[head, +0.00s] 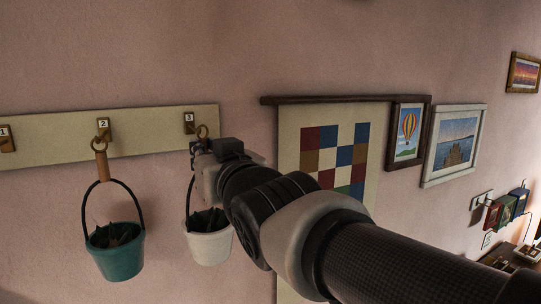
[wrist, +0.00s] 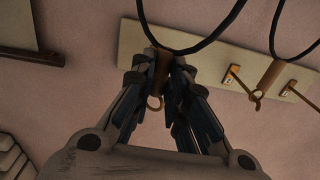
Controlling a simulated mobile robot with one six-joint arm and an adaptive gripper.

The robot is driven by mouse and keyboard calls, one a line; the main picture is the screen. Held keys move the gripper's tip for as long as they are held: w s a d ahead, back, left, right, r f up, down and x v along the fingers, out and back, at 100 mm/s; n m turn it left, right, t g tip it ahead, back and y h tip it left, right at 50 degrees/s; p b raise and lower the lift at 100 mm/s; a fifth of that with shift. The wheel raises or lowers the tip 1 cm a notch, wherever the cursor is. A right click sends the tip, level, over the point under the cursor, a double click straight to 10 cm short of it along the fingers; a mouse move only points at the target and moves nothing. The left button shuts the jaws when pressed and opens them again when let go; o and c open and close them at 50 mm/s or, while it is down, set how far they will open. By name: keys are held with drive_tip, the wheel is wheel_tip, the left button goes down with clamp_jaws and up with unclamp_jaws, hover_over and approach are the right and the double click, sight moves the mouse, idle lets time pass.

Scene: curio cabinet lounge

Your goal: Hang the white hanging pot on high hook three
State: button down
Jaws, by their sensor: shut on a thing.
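The white hanging pot (head: 209,240) hangs upright below my gripper (head: 197,150) in the head view, its dark handle loop rising to the jaws. My gripper is shut on the pot's brown grip, which also shows between the fingers (wrist: 163,72) in the wrist view. The pot's ring (head: 202,131) sticks out above the jaws, close beside high hook three (head: 189,127). I cannot tell whether the ring is around the hook or only in front of it. The ring also shows in the wrist view (wrist: 154,103). The white pot's body is outside the wrist view.
A teal pot (head: 117,252) hangs at hook two (head: 104,126), left of the white pot. Hook one (head: 7,136) on the pale board (head: 60,146) looks empty. A patchwork hanging (head: 290,140) and framed pictures (head: 455,140) are on the wall at right, partly behind my arm.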

drive_tip(key=shift+f+b+x, duration=0.2)
drive_tip(key=shift+b+x, duration=0.1)
drive_tip(key=shift+x, duration=0.75)
drive_tip(key=shift+f+b+x, duration=0.15)
drive_tip(key=shift+b+x, duration=0.15)
drive_tip(key=shift+x, duration=0.75)
